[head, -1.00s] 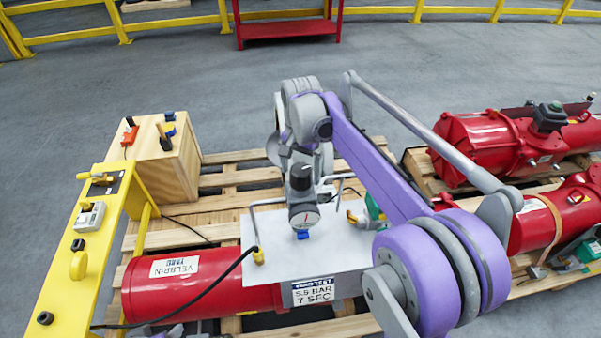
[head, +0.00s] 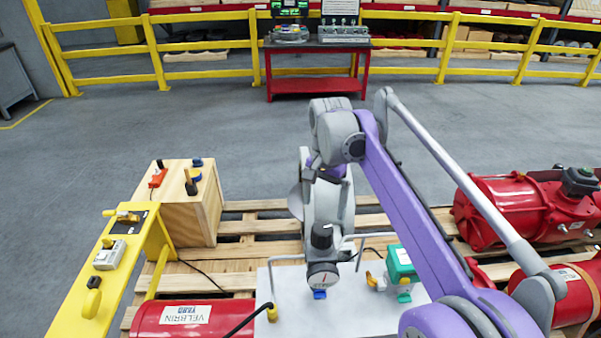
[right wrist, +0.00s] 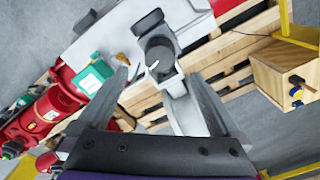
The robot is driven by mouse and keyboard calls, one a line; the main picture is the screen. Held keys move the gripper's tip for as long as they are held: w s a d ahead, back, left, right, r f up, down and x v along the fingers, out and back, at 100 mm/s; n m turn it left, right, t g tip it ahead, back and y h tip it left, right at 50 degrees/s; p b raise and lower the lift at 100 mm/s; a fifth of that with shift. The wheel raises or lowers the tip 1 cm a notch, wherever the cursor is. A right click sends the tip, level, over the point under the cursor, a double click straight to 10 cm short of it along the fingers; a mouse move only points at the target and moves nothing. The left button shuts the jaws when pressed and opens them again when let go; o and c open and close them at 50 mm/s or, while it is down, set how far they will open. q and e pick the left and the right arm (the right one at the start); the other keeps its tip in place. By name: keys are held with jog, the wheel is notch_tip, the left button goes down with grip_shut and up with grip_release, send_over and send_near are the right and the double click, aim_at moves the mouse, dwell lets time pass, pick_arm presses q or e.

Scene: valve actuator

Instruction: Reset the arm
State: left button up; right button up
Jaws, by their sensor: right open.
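My right arm, purple and grey, comes in from the lower right in the head view. It bends at a raised elbow, and its forearm hangs down behind the gauge. My right gripper (right wrist: 155,76) is open in the right wrist view, its two fingers spread apart. In the head view its fingers cannot be made out clearly. A gauge with a dark knob (head: 322,272) stands on the white plate (head: 285,285); a dark round part (right wrist: 160,52) shows between the fingers in the wrist view. I see no object held. My left gripper does not show.
A red cylinder (head: 185,318) lies on the wooden pallet (head: 240,226). A green-topped fitting (head: 401,265) stands on the plate. A yellow control stand (head: 70,315) and wooden box (head: 205,208) are at left, red actuators (head: 505,205) at right. Open floor and a red bench (head: 310,84) lie beyond.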

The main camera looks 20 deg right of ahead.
jog(key=s+a+f+n+t, duration=0.2)
jog(key=s+f+n, duration=0.3)
jog(key=s+f, duration=0.3)
jog(key=s+a+f+n+t, duration=0.3)
jog(key=s+f+n, duration=0.2)
jog(key=s, duration=1)
notch_tip(320, 180, down, 3)
jog(key=shift+a+f+t, duration=0.2)
jog(key=shift+a+t, duration=0.05)
jog(key=shift+t, duration=0.05)
dwell(2.1)
